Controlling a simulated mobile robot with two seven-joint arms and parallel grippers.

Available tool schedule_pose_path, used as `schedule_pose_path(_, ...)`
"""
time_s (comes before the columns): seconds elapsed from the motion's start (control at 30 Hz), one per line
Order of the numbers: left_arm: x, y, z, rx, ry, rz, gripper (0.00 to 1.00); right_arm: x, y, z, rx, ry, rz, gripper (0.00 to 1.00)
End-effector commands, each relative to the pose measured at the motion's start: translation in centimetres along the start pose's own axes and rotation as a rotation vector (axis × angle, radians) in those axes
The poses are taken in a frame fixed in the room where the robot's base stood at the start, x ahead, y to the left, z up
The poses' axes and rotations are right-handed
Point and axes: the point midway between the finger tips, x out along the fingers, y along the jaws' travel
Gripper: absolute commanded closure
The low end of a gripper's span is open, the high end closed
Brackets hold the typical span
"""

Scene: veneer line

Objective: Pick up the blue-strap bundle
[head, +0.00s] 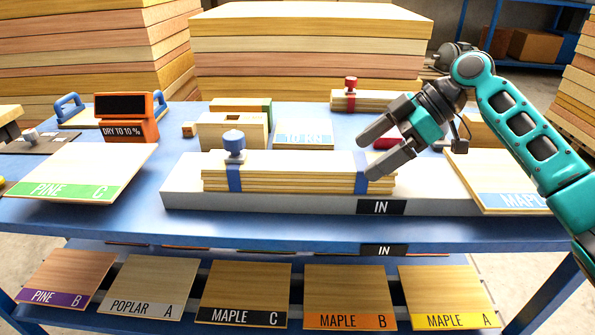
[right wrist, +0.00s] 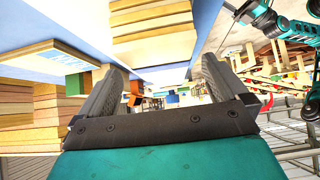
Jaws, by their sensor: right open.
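The blue-strap bundle (head: 295,168) is a flat stack of thin wood sheets with two blue straps and a blue knob (head: 233,142) on top near its left end. It lies on the pale tray (head: 290,204) marked IN. My right gripper (head: 371,157) is open and empty, its fingers pointing left and down at the bundle's right end, by the right strap. I cannot tell whether a finger touches the bundle. In the right wrist view, the open fingers show with layered wood (right wrist: 152,30) above them; no strap is visible there. My left gripper is not in view.
A red-knobbed bundle (head: 375,100) lies behind the gripper. A wooden box (head: 230,132) and an orange DRY TO 10 % device (head: 126,118) stand behind the tray. PINE C (head: 85,170) lies left, a MAPLE sheet (head: 500,172) right. Labelled boards fill the lower shelf.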

Motion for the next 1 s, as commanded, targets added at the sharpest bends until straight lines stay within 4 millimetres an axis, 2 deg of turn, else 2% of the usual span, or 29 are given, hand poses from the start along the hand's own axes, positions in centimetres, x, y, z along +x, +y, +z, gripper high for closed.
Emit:
schedule_pose_path(0.13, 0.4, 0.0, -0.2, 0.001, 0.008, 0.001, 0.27, 2.5, -0.4, 1.0, 0.000, -0.002, -0.004, 0.00)
schedule_pose_path(0.27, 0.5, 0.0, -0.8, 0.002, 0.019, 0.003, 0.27, 4.0, -0.3, 0.9, 0.000, 0.000, -0.003, 0.00)
schedule_pose_path(0.57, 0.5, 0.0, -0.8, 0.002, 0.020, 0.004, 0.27, 4.4, -0.3, 0.8, 0.001, 0.000, 0.000, 0.00)
schedule_pose_path(1.0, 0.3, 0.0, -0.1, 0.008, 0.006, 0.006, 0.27, 4.4, -0.3, 0.8, 0.001, 0.000, -0.001, 0.41)
